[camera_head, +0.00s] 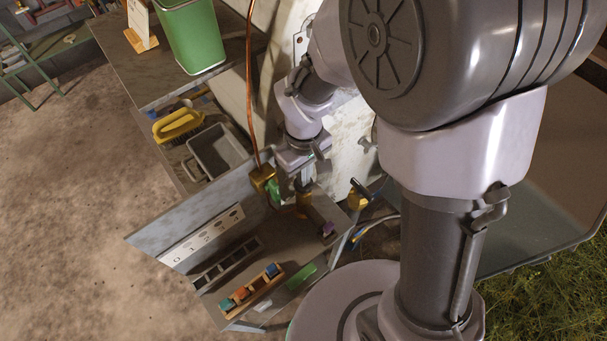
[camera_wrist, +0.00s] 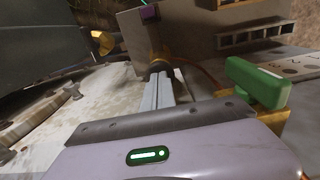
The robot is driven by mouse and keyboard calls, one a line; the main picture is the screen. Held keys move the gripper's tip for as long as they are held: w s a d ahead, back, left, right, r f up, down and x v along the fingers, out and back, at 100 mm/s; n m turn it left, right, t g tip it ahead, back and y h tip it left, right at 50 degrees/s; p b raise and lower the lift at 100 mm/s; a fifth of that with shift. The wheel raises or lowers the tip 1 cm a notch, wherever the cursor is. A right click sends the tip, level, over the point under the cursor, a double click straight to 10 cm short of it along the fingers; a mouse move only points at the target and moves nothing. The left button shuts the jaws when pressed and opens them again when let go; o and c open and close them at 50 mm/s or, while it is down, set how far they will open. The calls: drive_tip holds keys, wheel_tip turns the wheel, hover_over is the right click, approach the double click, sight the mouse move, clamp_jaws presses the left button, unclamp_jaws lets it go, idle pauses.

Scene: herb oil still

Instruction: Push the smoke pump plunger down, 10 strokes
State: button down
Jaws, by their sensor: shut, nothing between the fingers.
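My gripper (camera_head: 304,187) points down over the bench in the head view, its fingers together and empty. In the wrist view its closed fingers (camera_wrist: 157,92) reach away from the camera. Their tips meet or overlap a small brass-coloured fitting (camera_wrist: 158,66), which seems to be the smoke pump plunger. The same brass part (camera_head: 303,206) shows just below the fingers in the head view. Whether the tips touch it, and how far down it sits, I cannot tell. The pump body is mostly hidden by the gripper and the bench parts around it.
A brass valve (camera_head: 262,177) with a green handle (camera_wrist: 258,82) and a copper pipe (camera_head: 251,90) stands close beside my gripper. A wooden rack of coloured blocks (camera_head: 250,289), a numbered white panel (camera_head: 203,234), a grey tray (camera_head: 217,150), a yellow brush (camera_head: 178,126) and a green bin (camera_head: 190,37) are nearby.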

wheel_tip(320, 180, up, 4)
drive_tip(key=p, duration=0.3)
wheel_tip(320, 180, down, 4)
drive_tip(key=b, duration=0.3)
drive_tip(key=shift+f+b, duration=0.25)
drive_tip(key=shift+b, duration=0.05)
wheel_tip(320, 180, up, 12)
drive_tip(key=p, duration=1)
idle(0.7)
drive_tip(key=s+d+r+m+t+y+b, duration=0.2)
drive_tip(key=s+d+m+t+b, duration=0.3)
drive_tip(key=s+m+b, duration=0.6)
drive_tip(key=d+b, duration=0.1)
drive_tip(key=b, duration=0.4)
drive_tip(key=shift+s+d+r+t, duration=0.15)
drive_tip(key=shift+s+d+t, duration=0.05)
drive_tip(key=shift+d+t, duration=0.2)
